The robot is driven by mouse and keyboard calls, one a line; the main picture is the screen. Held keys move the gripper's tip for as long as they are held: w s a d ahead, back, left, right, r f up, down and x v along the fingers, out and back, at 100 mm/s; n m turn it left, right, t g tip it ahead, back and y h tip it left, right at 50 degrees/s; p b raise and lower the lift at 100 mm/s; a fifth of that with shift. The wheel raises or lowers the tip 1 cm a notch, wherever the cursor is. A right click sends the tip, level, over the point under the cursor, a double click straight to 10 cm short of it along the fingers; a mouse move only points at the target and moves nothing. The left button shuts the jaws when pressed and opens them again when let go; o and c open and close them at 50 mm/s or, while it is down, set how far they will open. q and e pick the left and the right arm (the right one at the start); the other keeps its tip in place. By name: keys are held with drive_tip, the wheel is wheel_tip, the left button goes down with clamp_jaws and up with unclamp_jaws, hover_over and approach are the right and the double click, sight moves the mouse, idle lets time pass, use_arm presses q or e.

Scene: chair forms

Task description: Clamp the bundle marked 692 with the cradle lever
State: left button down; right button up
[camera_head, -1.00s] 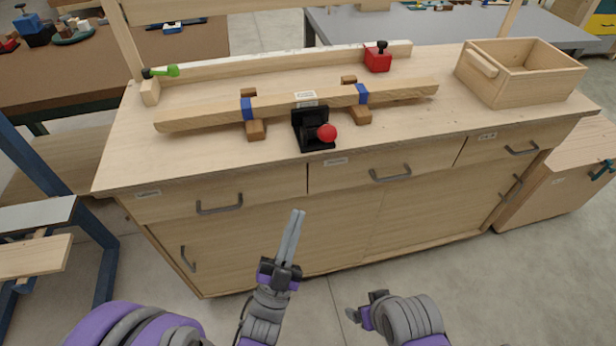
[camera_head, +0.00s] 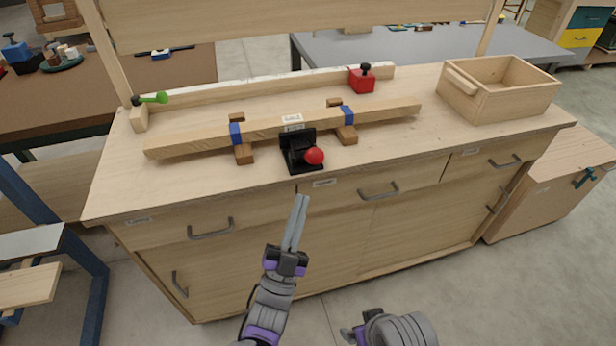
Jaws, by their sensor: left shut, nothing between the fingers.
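A bundle of long wooden strips (camera_head: 190,142) with two blue bands lies across brown cradle blocks (camera_head: 243,153) on the workbench. Its small white label (camera_head: 292,122) is too small to read. In front of its middle stands a black clamp (camera_head: 300,160). The lever's red ball knob (camera_head: 314,156) points toward the bench's front edge. I cannot tell whether the clamp touches the bundle. My left gripper (camera_head: 299,216) is shut and empty, its fingers pointing up in front of the drawers, below the clamp and apart from it.
An open wooden box (camera_head: 456,103) stands at the bench's right end. A pale rail (camera_head: 260,84) runs behind the bundle, with a red block (camera_head: 361,82) and a green-handled part (camera_head: 152,98) near its ends. Drawer handles (camera_head: 378,193) stick out along the bench front (camera_head: 330,245).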

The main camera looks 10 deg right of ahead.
sight(310, 156)
use_arm(q)
drive_tip(key=x, duration=0.6)
use_arm(e)
drive_tip(key=shift+r, duration=0.15)
drive_tip(key=shift+r, duration=0.1)
